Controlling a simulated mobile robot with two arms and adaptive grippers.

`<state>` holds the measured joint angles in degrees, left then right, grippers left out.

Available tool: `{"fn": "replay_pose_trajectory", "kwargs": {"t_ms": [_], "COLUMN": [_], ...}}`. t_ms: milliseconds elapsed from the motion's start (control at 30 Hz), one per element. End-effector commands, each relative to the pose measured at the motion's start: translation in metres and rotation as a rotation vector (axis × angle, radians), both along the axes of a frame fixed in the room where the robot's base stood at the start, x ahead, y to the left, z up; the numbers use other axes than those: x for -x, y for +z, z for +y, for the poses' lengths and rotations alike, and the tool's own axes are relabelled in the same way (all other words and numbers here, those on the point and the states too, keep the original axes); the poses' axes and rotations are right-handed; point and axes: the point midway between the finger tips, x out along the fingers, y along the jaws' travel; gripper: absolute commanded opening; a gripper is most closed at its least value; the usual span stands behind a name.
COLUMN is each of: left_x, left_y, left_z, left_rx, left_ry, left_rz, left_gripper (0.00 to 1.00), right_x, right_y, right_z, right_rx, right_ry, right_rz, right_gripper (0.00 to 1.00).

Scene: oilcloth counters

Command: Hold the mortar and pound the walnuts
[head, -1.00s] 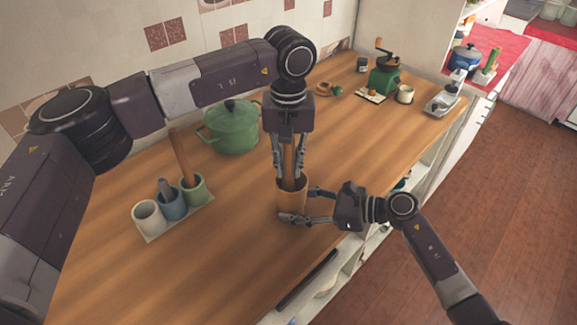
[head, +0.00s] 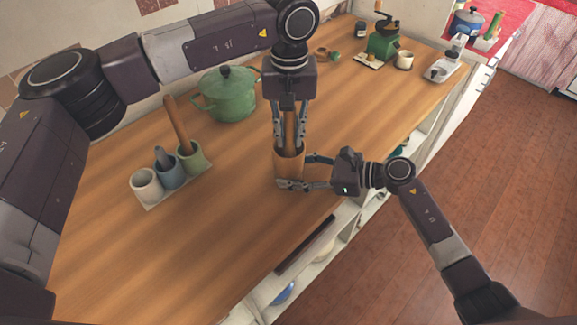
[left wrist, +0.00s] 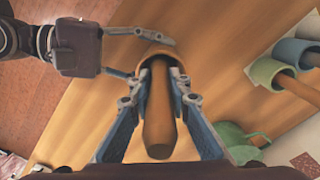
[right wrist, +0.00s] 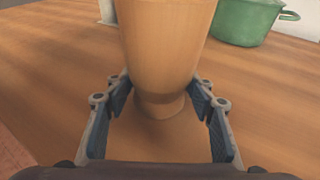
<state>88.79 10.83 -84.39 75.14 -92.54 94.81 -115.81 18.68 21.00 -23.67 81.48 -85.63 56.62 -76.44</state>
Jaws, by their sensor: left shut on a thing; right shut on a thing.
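The wooden mortar (head: 289,167) stands upright on the counter. My right gripper (head: 293,173) is shut on it from the side; in the right wrist view the fingers clasp the mortar's narrow lower part (right wrist: 162,105). My left gripper (head: 289,146) is above the mortar, pointing down, shut on the wooden pestle (head: 289,128). In the left wrist view the pestle (left wrist: 158,125) runs between the fingers, its lower end inside the mortar (left wrist: 160,53). The walnuts are not visible; the mortar's inside is hidden.
A tray with several small cups (head: 146,186), one with a wooden stick (head: 177,127), stands to the left. A green pot (head: 228,95) is behind. A green grinder (head: 383,45) and a scale (head: 445,68) are at the far right. The front counter is clear.

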Motion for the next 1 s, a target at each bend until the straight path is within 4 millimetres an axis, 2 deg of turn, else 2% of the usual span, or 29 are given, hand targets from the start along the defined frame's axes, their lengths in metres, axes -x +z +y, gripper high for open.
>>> {"fn": "replay_pose_trajectory", "kwargs": {"t_ms": [1000], "left_x": [0.000], "left_y": [-0.027], "left_z": [0.000], "left_rx": [0.000], "left_ry": [0.001], "left_rz": [0.000], "left_gripper": [0.00], "right_x": [0.000], "right_y": [0.000], "right_z": [0.000], "right_rx": [0.000], "right_ry": [-0.001], "right_rz": [0.000], "right_gripper": [0.36]}}
